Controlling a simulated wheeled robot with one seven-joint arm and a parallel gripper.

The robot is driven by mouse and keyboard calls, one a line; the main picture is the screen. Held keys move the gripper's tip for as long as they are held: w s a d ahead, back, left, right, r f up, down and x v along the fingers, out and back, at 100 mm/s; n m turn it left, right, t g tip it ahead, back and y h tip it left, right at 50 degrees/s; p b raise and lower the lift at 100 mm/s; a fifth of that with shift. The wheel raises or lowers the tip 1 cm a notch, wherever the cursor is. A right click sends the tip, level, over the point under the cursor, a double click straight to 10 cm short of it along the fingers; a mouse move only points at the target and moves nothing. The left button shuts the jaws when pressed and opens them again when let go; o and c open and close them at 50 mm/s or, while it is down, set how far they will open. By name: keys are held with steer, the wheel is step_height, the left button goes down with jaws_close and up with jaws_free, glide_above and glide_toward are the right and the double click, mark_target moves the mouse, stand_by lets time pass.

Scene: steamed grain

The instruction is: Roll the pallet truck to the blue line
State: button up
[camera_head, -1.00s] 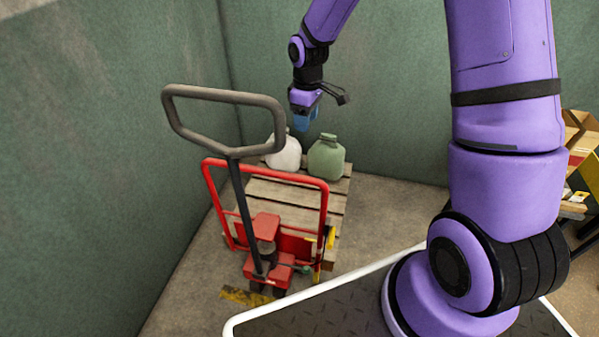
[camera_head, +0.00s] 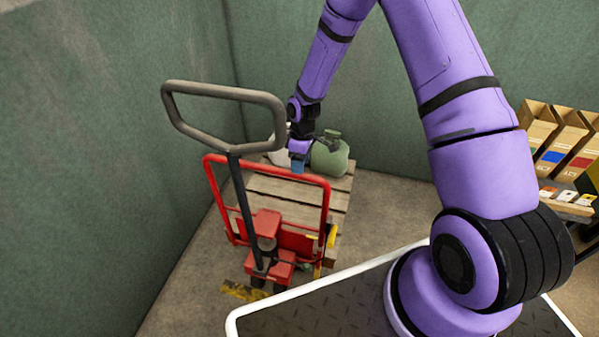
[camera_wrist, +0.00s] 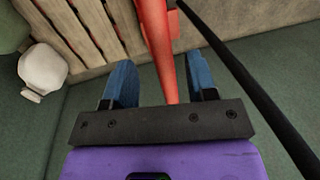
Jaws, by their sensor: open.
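The red pallet truck (camera_head: 267,223) stands on the floor left of centre in the head view, with a grey loop handle (camera_head: 225,92) on a dark shaft and a red tube frame. A wooden pallet (camera_head: 332,195) sits behind that frame. My gripper (camera_head: 297,168) is down near the frame's top bar. In the wrist view, my gripper's blue fingers (camera_wrist: 160,78) are open on either side of a red bar (camera_wrist: 158,45) of the truck, apart from it. The dark shaft (camera_wrist: 240,75) runs to the right of them. I see no blue line.
A green jug (camera_head: 330,155) and a white jug (camera_head: 274,157), partly hidden, stand on the pallet. Green walls close in at the left and back. Cardboard boxes (camera_head: 563,140) stand on a shelf at the right. A yellow-black floor mark (camera_head: 243,291) lies by the truck.

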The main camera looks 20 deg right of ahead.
steer(key=shift+s+a+f, duration=0.15)
steer(key=shift+f, duration=0.85)
steer(key=shift+s+a+f, duration=0.1)
steer(key=shift+s+f, duration=0.05)
steer(key=shift+f, duration=0.8)
jaws_close()
